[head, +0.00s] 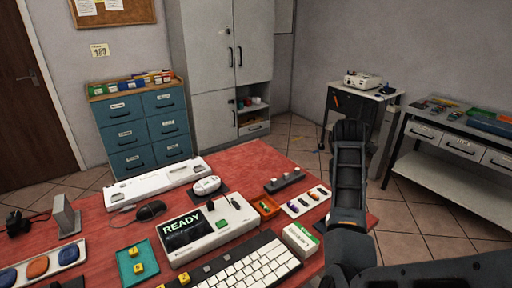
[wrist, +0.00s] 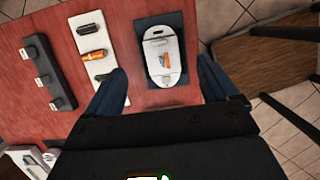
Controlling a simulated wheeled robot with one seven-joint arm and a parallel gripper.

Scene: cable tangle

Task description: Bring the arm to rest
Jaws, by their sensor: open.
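My arm (head: 348,185) rises from the lower right in the head view. It stands upright over the right edge of the red table, and its far end is a dark shape in front of the side desk. My gripper (wrist: 162,68) is open and empty in the wrist view, with its two dark blue fingers well apart. Beyond and between the fingers, a white oval device (wrist: 163,62) with a small orange mark lies on a dark pad on the red table. The fingertips cannot be made out in the head view.
The red table (head: 240,165) holds a console (head: 205,230) reading READY, a keyboard (head: 250,268), a white box (head: 300,240) and an orange tray (head: 265,206). A white strip (head: 305,201) with small connectors lies left of my arm. Tiled floor (head: 410,215) is open to the right.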

